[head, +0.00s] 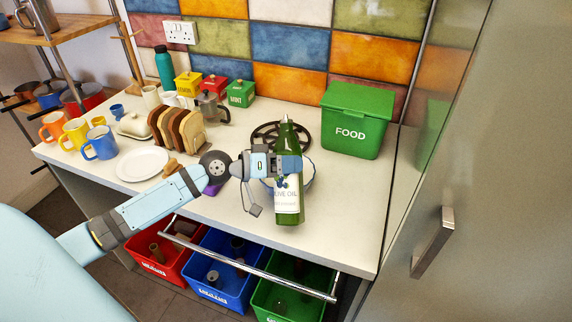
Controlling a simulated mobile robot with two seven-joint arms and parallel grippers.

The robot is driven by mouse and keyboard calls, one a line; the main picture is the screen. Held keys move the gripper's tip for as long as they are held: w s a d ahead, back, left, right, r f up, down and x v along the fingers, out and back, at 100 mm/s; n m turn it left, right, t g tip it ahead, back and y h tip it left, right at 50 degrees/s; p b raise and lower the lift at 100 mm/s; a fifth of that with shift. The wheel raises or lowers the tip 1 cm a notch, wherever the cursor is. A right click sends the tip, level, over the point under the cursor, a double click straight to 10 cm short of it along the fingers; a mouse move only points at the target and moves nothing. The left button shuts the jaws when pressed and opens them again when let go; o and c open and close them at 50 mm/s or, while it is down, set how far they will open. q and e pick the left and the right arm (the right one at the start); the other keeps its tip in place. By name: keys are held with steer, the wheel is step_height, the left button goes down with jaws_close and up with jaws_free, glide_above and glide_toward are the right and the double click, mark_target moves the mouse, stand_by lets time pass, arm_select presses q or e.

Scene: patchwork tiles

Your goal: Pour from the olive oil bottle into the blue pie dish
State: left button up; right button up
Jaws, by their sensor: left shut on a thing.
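The green olive oil bottle (289,205) stands upright near the middle of the counter in the head view, its white label facing me. My left gripper (288,166) comes in from the left and is shut on the bottle's upper body. I cannot tell whether the bottle's base touches the counter. The blue pie dish (309,178) is just behind the bottle. Only part of its blue rim and side shows; the bottle and gripper hide the rest. My right gripper is not in view.
A black trivet (266,136) lies behind the dish, and a green FOOD bin (355,120) stands at the back right. A toast rack (176,130), white plate (142,164) and mugs are on the left. The right front counter (345,215) is clear.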

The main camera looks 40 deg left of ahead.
arm_select(q)
steer(key=shift+s+d+f+n+p, duration=0.25)
steer(key=shift+s+d+n+p, duration=0.15)
steer(key=shift+n+p, duration=0.4)
steer(key=shift+s+f, duration=0.1)
steer(key=shift+f, duration=0.1)
steer(key=shift+f+g, duration=0.2)
steer(key=shift+g, duration=0.1)
steer(key=shift+p, duration=0.3)
